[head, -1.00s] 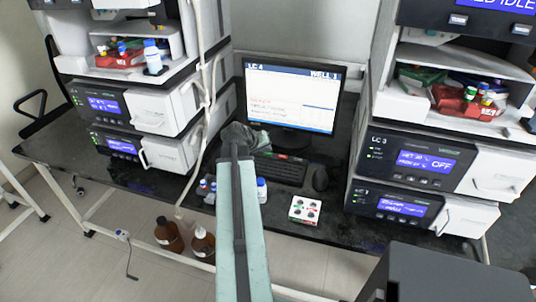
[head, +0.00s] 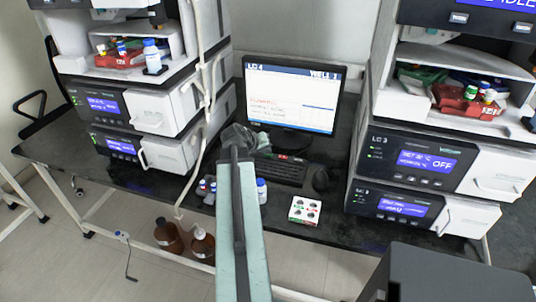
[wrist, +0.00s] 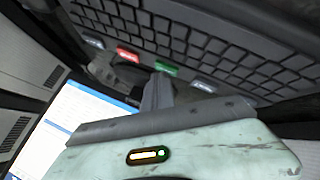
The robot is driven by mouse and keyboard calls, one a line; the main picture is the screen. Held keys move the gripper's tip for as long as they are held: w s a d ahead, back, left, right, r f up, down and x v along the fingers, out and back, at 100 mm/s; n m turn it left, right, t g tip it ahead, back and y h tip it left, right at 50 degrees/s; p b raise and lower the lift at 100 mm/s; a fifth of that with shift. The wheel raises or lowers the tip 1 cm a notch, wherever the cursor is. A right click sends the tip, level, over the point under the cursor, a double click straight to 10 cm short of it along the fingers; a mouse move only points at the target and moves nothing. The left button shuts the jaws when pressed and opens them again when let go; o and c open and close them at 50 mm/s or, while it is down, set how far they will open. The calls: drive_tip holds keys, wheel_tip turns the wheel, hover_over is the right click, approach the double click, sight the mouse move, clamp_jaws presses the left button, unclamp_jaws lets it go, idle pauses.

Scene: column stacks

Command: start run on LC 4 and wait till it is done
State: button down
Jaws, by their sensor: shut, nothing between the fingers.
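The monitor (head: 292,95) at the back of the bench reads LC 4 and WELL 1 in its top bar. It has a red line of text too small to read, and part of it shows in the wrist view (wrist: 75,120). The keyboard (head: 280,172) lies below it, with a red key (wrist: 128,55) and a green key (wrist: 166,68) along its edge in the wrist view. My gripper (wrist: 160,88) is shut and empty, its tip in front of the green key; I cannot tell if they touch. In the head view my arm hides the keyboard's left end.
Instrument stacks stand left (head: 140,110) and right (head: 410,160) of the monitor; the right one shows LC 3 and OFF. A mouse (head: 321,180), a small white box with round buttons (head: 305,210) and a white bottle (head: 262,190) stand near the keyboard. Brown bottles (head: 203,245) are below.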

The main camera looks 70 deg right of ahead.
sight(266, 155)
drive_tip(key=shift+r+p, duration=0.65)
drive_tip(key=shift+r, duration=0.15)
wheel_tip(266, 155, up, 5)
drive_tip(key=p, duration=0.5)
drive_tip(key=shift+r, duration=0.1)
